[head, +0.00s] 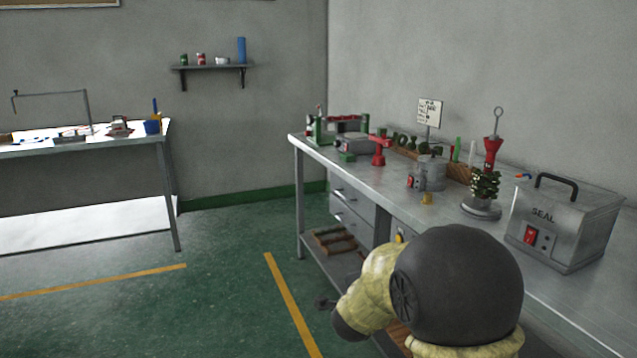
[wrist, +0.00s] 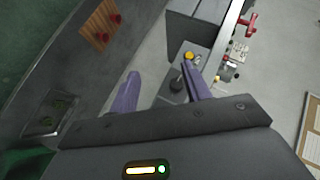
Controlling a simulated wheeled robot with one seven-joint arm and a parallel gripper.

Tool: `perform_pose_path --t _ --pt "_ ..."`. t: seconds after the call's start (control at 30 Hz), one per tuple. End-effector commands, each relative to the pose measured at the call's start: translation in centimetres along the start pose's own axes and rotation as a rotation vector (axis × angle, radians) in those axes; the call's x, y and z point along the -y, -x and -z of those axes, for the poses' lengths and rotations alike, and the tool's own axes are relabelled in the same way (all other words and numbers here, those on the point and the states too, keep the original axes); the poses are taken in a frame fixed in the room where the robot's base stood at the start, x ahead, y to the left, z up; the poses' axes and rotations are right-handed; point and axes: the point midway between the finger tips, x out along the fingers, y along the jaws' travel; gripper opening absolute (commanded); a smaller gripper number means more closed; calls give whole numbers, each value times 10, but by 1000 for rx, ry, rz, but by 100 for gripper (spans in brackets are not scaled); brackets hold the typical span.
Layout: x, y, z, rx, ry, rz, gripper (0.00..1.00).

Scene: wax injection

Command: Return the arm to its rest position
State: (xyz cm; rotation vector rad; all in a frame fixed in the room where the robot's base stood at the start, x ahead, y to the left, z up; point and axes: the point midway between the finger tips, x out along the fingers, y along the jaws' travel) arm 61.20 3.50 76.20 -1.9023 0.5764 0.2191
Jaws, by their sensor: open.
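My arm shows at the bottom right of the head view, its dark rounded joint and pale yellow links in front of the workbench's near edge. My gripper (wrist: 160,66) shows in the wrist view with its two purple fingers apart and nothing between them. In the head view my gripper cannot be made out clearly; the arm hides part of that area. A grey surface and a small yellow knob (wrist: 190,56) lie beyond the fingers in the wrist view.
The workbench (head: 455,205) bears a metal SEAL box (head: 560,225), a tree of green pieces (head: 485,186), a red press (head: 379,150) and a metal pot (head: 431,173). A lower shelf (head: 318,262) runs beneath. Open green floor (head: 220,250) lies left; another table (head: 80,145) stands beyond.

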Motion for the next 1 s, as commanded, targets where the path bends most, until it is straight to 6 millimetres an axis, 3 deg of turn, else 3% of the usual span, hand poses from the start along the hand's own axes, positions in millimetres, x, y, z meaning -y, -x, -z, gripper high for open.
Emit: perform_pose_path --t 0.17,0.37,0.5,0.77,0.8,1.0 --pt "-38 34 -8 260 344 -74 48" --pt "-101 88 -7 543 741 -164 48" --pt "-142 124 2 701 961 -221 48" --pt "-203 182 28 935 1269 -319 48" --pt "-208 190 33 963 1302 -333 48" --pt "-176 201 45 955 1291 -327 48"
